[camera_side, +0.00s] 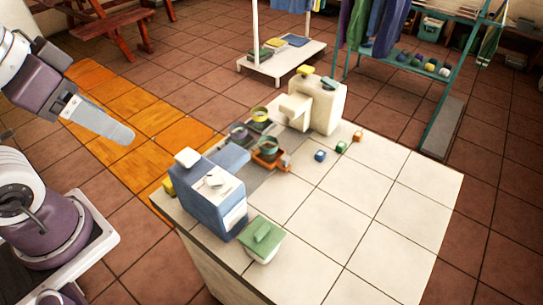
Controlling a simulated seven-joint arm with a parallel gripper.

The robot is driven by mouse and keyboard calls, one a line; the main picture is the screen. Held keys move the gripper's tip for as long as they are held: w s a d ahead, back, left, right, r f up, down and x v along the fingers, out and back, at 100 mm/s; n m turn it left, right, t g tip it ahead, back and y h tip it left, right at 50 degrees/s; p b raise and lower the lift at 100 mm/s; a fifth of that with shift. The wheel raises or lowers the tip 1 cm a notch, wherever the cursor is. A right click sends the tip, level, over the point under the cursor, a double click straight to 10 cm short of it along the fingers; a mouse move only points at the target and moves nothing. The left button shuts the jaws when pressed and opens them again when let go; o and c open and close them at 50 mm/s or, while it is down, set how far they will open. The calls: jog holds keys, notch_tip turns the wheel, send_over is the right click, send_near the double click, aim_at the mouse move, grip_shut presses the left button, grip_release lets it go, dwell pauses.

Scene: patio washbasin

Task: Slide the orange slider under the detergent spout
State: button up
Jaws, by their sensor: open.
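The orange slider (283,166) is a small tray holding a dark green cup (268,146). It sits on a grey strip on the tiled counter, between two dispensers. A blue dispenser (213,199) stands at the near left, with a blue arm (232,156) jutting toward the strip. A cream dispenser (325,106) stands at the far end, with a block-like spout (294,111) jutting left. No label shows which one holds detergent. The slider is under neither spout. My gripper (126,136) is in the air left of the counter, well away from the slider, open and empty.
Cups stand on the strip, one yellow (259,114) and one dark purple (239,132). A green-lidded box (262,239) sits at the counter's front. Small blue, green and orange blocks (341,147) lie right of the slider. The counter's right side (390,200) is clear.

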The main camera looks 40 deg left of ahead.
jog(key=w+m, duration=0.1)
jog(key=w, duration=0.2)
jog(key=w+r+m+g, duration=0.1)
jog(key=w+m, duration=0.1)
jog(key=w, duration=0.2)
jog(key=w+d+r+m, duration=0.1)
jog(key=w+m, duration=0.1)
jog(key=w, duration=0.2)
jog(key=shift+w+d+g, duration=0.1)
jog(key=shift+g, duration=0.2)
jog(key=c, duration=0.3)
jog(key=m+g, duration=0.4)
jog(key=m, duration=0.9)
send_over(286, 157)
jog(key=f, duration=2.4)
jog(key=shift+s+f, duration=0.15)
jog(key=shift+s, duration=0.05)
jog(key=shift+c, duration=0.2)
notch_tip(286, 157, down, 8)
jog(key=shift+r, duration=0.25)
jog(key=shift+c, duration=0.4)
grip_shut()
jog(key=shift+w+r, duration=0.1)
